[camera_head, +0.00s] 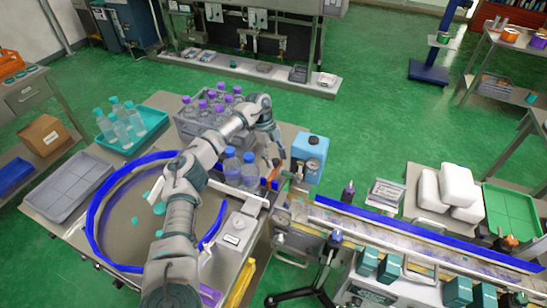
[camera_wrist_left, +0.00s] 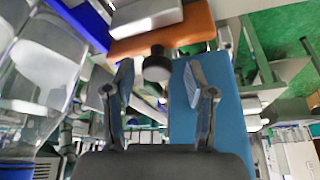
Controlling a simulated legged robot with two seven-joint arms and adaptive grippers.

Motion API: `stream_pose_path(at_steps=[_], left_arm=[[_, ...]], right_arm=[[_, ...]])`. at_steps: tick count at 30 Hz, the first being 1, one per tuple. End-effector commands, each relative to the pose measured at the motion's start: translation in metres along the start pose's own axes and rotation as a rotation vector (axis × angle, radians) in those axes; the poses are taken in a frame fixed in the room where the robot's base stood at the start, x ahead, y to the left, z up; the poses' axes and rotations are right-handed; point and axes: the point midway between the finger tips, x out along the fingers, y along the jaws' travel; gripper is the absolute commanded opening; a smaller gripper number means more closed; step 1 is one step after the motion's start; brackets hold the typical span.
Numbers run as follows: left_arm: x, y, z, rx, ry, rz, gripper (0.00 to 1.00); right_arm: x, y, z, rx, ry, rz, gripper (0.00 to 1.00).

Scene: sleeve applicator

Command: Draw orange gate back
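The orange gate (camera_head: 272,177) is a small orange piece at the outlet of the round turntable, near the head of the conveyor. In the left wrist view it is an orange plate (camera_wrist_left: 180,30) with a dark round knob (camera_wrist_left: 157,65) below it. My left gripper (camera_head: 276,153) reaches down from above, close to the gate. In the left wrist view my left gripper (camera_wrist_left: 160,90) has its two fingers apart, with the knob in the gap beyond their tips. Contact with the knob does not show. My right gripper is not in view.
Clear bottles with blue caps (camera_head: 240,165) stand on the turntable beside the gate. A blue box (camera_head: 310,148) stands just right of the gripper. A grey crate of purple-capped bottles (camera_head: 190,122) is behind the arm. The conveyor (camera_head: 400,240) runs off to the right.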

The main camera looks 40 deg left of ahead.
Motion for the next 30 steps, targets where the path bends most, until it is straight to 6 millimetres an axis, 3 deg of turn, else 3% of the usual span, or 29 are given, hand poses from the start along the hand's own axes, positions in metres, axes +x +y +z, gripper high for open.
stream_pose_path(at_steps=[11, 22, 30], left_arm=[[-0.010, 0.001, 0.006, -0.003, 0.002, -0.004, 0.57], [-0.090, -0.002, 0.000, -0.003, -0.001, -0.004, 0.57], [-0.117, -0.002, 0.000, -0.001, -0.001, 0.001, 0.57]], right_arm=[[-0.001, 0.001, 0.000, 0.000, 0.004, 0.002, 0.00], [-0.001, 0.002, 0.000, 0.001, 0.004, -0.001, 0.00], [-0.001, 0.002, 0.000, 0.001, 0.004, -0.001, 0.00]])
